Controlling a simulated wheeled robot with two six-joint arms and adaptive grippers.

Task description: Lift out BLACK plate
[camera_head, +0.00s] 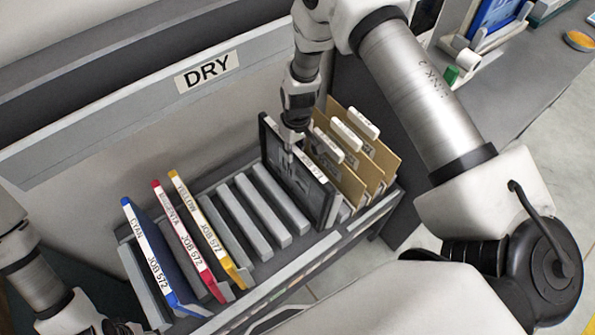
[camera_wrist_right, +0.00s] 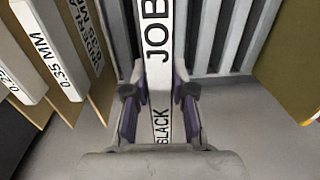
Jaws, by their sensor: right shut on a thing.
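The black plate (camera_head: 290,178) stands upright in a slot of the grey rack, just left of the tan dividers. My right gripper (camera_head: 291,140) reaches down from above onto the plate's top edge. In the right wrist view my right gripper (camera_wrist_right: 159,100) has its two fingers on either side of the white label strip of the black plate (camera_wrist_right: 158,60), shut on it. The label reads "JOB" and part of "BLACK". At the lower left my left arm shows, and its gripper (camera_head: 122,327) is mostly cut off by the frame's bottom edge.
Cyan (camera_head: 158,262), magenta (camera_head: 190,245) and yellow (camera_head: 212,232) plates stand in the left slots of the rack (camera_head: 262,262). Empty slots lie between yellow and black. Tan labelled cards (camera_head: 372,165) stand close on the right. A "DRY" sign (camera_head: 207,71) marks the panel behind.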

